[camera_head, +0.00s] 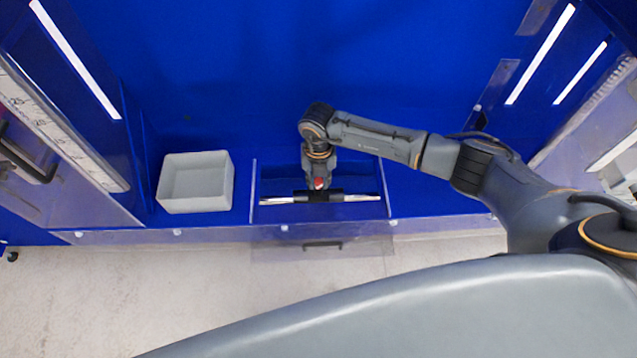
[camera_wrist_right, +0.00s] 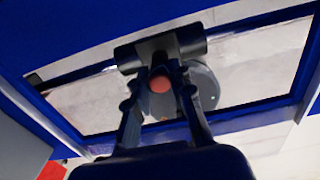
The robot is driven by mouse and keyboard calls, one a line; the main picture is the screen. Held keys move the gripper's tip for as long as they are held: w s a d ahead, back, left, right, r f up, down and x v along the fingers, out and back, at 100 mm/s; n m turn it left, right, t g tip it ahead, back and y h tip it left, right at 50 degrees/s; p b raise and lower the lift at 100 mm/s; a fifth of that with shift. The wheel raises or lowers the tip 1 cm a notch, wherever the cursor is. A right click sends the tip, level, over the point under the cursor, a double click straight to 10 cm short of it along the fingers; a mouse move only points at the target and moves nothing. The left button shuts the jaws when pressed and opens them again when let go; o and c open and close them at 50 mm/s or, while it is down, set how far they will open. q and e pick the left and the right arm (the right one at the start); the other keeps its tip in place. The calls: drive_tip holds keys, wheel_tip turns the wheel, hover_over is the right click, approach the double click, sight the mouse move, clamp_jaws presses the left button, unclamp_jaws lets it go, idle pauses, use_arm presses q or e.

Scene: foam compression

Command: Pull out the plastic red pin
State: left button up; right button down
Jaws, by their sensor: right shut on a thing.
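The red pin (camera_head: 319,184) shows as a small red spot at the black middle block (camera_head: 335,196) of a silver bar that spans the opening in the blue worktop. In the right wrist view its round red end (camera_wrist_right: 159,84) sits between my two fingers, in front of the black block (camera_wrist_right: 187,40). My right gripper (camera_head: 317,178) points at the block and is shut on the red pin. The pin's shaft is hidden. How far the pin sits in the block cannot be told. My left gripper is not in view.
An empty white bin (camera_head: 195,205) stands on the blue worktop left of the opening. Clear panels with a handle (camera_head: 322,245) run along the front edge. Blue side walls with light strips stand left and right. The worktop behind is clear.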

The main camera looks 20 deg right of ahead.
sight(318, 180)
drive_tip(key=shift+r+p, duration=1.4)
drive_tip(key=shift+r, duration=0.4)
idle(0.8)
drive_tip(key=shift+r+p, duration=1.9)
drive_tip(key=shift+r, duration=0.6)
